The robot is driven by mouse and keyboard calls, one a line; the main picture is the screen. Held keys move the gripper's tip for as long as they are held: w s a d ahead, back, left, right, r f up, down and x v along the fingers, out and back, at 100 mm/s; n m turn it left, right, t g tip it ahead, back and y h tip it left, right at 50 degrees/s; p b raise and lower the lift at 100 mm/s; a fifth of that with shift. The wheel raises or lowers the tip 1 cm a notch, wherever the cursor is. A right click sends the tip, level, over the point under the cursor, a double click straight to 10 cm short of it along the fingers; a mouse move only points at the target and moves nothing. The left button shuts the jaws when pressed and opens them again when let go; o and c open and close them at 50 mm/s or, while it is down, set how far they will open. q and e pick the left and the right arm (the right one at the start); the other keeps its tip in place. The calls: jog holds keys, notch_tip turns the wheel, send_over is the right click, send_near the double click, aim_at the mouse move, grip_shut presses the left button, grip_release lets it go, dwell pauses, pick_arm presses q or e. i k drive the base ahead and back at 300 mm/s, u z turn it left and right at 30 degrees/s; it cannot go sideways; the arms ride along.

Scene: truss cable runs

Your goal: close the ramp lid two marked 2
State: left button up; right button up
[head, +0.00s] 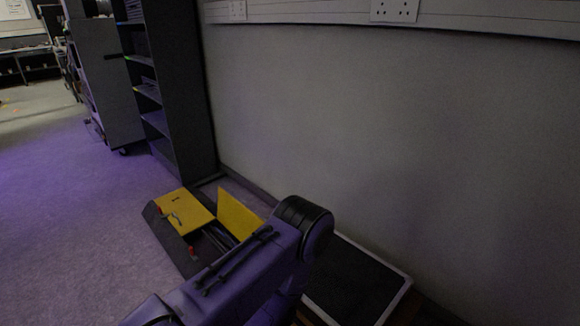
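A dark cable ramp (168,236) lies on the floor near the wall. One yellow lid (190,207) lies flat on it, with a small dark mark too small to read. A second yellow lid (239,214) stands raised and tilted beside an open channel (216,240) with dark cable-like shapes in it. I cannot read a number on either lid. My purple arm crosses in front of the ramp's near end and covers part of the raised lid's lower side. Neither of my grippers shows in the head view.
A dark shelf unit (185,90) stands behind the ramp, close to the wall (400,130). A dark panel with a light rim (357,280) lies to the right of my arm. Open carpet (75,220) spreads to the left.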

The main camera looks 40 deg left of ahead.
aim_at(234, 215)
jog(key=u, duration=0.55)
jog(key=k, duration=1.25)
jog(key=u, duration=1.05)
jog(key=i, duration=0.9)
jog(key=u, duration=0.3)
